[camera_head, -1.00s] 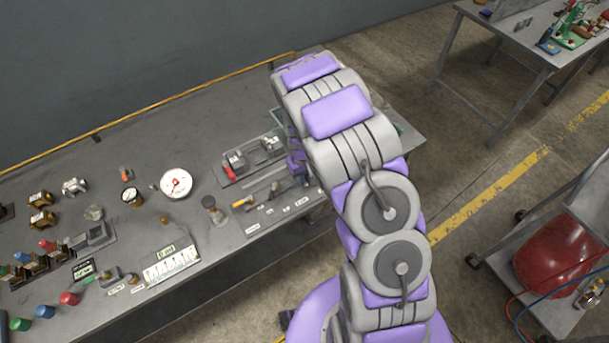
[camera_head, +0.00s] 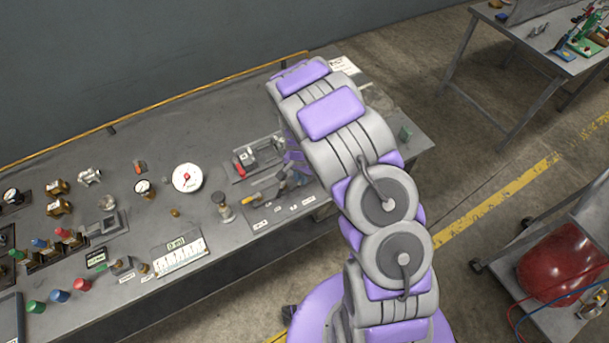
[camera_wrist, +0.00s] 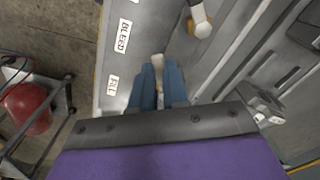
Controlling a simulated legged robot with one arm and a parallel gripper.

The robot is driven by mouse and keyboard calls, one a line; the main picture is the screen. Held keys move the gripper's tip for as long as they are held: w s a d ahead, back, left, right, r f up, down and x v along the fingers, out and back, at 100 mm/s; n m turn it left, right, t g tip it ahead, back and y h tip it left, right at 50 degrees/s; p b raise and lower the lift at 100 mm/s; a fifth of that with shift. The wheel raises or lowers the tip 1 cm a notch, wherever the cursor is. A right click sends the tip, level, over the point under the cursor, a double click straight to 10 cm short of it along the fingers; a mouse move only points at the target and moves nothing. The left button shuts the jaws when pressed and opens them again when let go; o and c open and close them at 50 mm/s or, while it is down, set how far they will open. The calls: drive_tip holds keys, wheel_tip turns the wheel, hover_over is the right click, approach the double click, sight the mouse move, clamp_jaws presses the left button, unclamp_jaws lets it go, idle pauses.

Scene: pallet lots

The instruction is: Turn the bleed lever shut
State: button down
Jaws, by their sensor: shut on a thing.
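In the wrist view, my gripper (camera_wrist: 158,68) has its two blue fingers shut on a pale-ended piece, the bleed lever (camera_wrist: 157,60). Only its rounded end and a strip between the fingers show. A white label reading BLEED (camera_wrist: 124,37) lies just up and left of it, with a second label (camera_wrist: 112,85) lower down. In the head view my arm reaches over the bench's right part. My gripper (camera_head: 287,178) is small and partly hidden there, low over the labelled plate, and the lever's angle cannot be made out.
Another handle with a pale tip and orange end (camera_wrist: 201,22) stands close by in the wrist view. A cart with a red tank (camera_head: 560,262) stands right.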

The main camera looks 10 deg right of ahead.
drive_tip(key=m, duration=0.2)
drive_tip(key=shift+w+a+m, duration=0.35)
drive_tip(key=shift+w+m, duration=0.05)
drive_tip(key=shift+w+a+m+b, duration=0.2)
drive_tip(key=shift+w+m, duration=0.1)
drive_tip(key=shift+m, duration=0.55)
drive_tip(key=shift+w+a+m+b, duration=0.15)
drive_tip(key=shift+w+m, duration=0.15)
drive_tip(key=shift+m, duration=0.55)
drive_tip(key=c, duration=1.1)
unclamp_jaws()
wheel_tip(320, 180, up, 17)
drive_tip(key=shift+a+r, duration=0.1)
drive_tip(key=shift+r, duration=0.05)
